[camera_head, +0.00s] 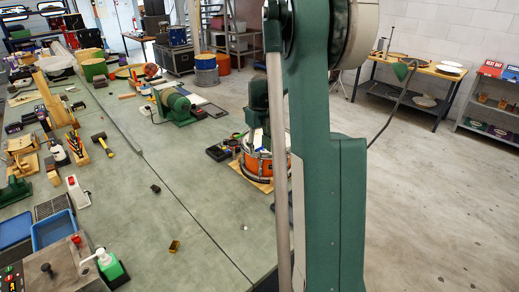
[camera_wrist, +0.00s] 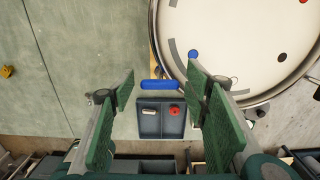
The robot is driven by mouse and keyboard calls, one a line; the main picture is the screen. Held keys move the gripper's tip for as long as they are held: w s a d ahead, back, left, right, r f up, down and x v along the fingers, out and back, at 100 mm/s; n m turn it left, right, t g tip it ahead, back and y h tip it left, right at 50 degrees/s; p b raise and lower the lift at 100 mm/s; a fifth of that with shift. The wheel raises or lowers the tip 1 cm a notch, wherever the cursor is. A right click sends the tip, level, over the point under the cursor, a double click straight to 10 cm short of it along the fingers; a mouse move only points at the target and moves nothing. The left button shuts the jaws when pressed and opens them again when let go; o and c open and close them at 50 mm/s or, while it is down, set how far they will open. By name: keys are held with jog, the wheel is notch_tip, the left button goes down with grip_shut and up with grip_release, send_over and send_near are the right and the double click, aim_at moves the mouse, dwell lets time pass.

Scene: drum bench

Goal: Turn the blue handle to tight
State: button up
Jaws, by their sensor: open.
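The blue handle (camera_wrist: 160,85) is a short bar in the wrist view, lying crosswise beside the drum's rim. A small round blue knob (camera_wrist: 193,54) shows just up and right of it, over the pale drum head (camera_wrist: 235,40). My gripper (camera_wrist: 162,93) is open, with one green-padded finger on each side of the handle. I see no clear contact, and the height between fingers and handle cannot be told. In the head view the orange drum (camera_head: 257,166) stands at the bench edge, partly behind my arm; the handle cannot be made out there.
A grey two-part tray (camera_wrist: 161,119) holds a white item and a red item just below the handle. In the head view, a dark tray (camera_head: 219,152) stands left of the drum. The bench (camera_head: 150,215) is mostly clear in front; tools crowd its left side.

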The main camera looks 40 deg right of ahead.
aim_at(259, 148)
jog(key=shift+r, duration=0.1)
notch_tip(259, 148, up, 12)
dwell(0.8)
dwell(0.5)
